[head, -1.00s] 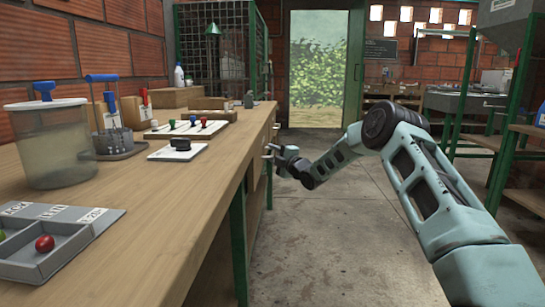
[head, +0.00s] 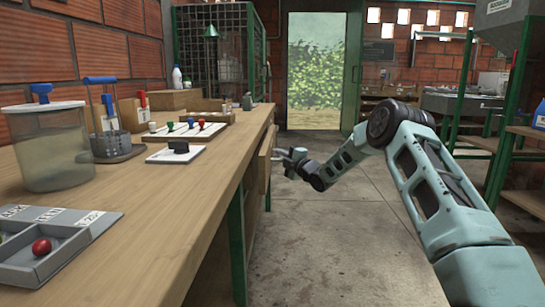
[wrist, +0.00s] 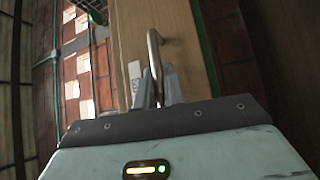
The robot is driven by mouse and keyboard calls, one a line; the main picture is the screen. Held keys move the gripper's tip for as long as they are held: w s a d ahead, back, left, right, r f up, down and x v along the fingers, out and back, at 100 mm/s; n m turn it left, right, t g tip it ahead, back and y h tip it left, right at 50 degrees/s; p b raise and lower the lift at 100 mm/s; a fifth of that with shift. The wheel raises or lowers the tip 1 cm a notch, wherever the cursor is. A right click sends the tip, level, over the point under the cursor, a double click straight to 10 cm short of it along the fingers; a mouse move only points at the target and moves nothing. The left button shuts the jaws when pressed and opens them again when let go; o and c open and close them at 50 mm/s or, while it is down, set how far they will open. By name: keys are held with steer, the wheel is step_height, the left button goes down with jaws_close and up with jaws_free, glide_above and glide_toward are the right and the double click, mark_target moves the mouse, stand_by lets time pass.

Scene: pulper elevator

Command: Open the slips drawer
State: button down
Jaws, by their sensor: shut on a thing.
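The drawer (head: 265,158) under the bench's right edge has a wooden front that stands out a little from the bench. In the wrist view the drawer's wooden front (wrist: 185,45) fills the upper middle, with a white label whose lettering I cannot read fully. A bent metal bar handle (wrist: 153,50) is fixed to it. My gripper (wrist: 158,88) is shut on the handle, one finger on each side. In the head view my gripper (head: 284,157) is at the drawer front, small and partly unclear. The drawer's inside is hidden.
The long wooden bench (head: 200,200) runs along the left, with a water tub (head: 50,150), a grey tray (head: 45,250) and a board with coloured knobs (head: 187,130) on top. A green bench leg (head: 238,240) stands below. The concrete floor (head: 325,235) to the right is clear.

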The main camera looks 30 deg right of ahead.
steer(key=s+d, duration=0.8)
steer(key=d, duration=0.4)
steer(key=s+d, duration=0.9)
steer(key=d, duration=0.4)
steer(key=shift+d, duration=0.2)
steer(key=shift+s, duration=0.1)
steer(key=c, duration=1.5)
jaws_free()
steer(key=p+v, duration=0.4)
steer(key=v, duration=1.3)
steer(key=shift+s, duration=0.25)
steer(key=shift+f, duration=0.1)
